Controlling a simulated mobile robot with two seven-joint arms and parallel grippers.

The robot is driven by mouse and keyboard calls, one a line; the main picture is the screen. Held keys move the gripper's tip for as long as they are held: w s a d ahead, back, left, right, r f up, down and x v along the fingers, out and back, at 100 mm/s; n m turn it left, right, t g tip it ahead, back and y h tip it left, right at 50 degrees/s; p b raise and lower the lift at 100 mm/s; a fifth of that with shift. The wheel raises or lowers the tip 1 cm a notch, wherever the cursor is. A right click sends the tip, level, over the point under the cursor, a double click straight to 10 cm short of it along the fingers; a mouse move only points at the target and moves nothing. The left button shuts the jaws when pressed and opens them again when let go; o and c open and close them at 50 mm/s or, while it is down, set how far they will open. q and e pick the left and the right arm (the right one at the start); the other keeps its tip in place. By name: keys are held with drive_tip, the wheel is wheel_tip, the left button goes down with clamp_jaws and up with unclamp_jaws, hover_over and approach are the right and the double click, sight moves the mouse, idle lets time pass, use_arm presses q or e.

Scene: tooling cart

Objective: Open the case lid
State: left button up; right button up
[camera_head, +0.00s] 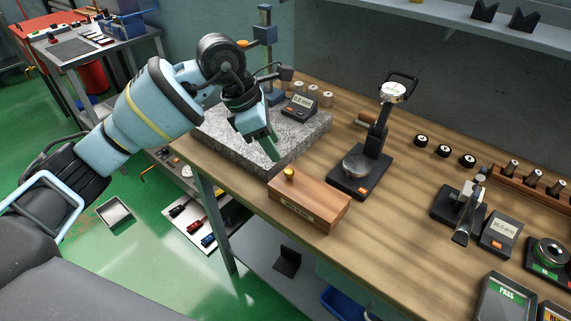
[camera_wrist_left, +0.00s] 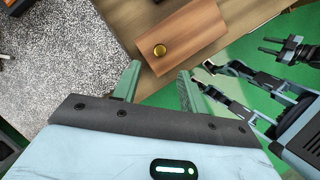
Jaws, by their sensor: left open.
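The case is a closed reddish-brown wooden box (camera_head: 316,206) at the front edge of the bench, with a label on its front face. A round brass knob (camera_head: 289,174) stands on its lid. The case (camera_wrist_left: 190,40) and knob (camera_wrist_left: 160,50) also show in the left wrist view, just beyond the fingertips. My left gripper (camera_head: 273,150) is above and behind the case in the head view, over the edge of the granite plate, pointing down. Its fingers (camera_wrist_left: 159,84) are apart with nothing between them, and they do not touch the knob.
A speckled granite plate (camera_head: 218,133) lies left of the case. A black stand with a dial gauge (camera_head: 352,182) is close behind it to the right. Gauges and displays fill the bench's right side. Bare wood (camera_head: 385,230) lies right of the case. The bench edge drops to a green floor.

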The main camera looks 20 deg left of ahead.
sight(289, 171)
use_arm(q)
drive_tip(key=shift+x, duration=3.9)
drive_tip(key=shift+c, duration=0.4)
clamp_jaws()
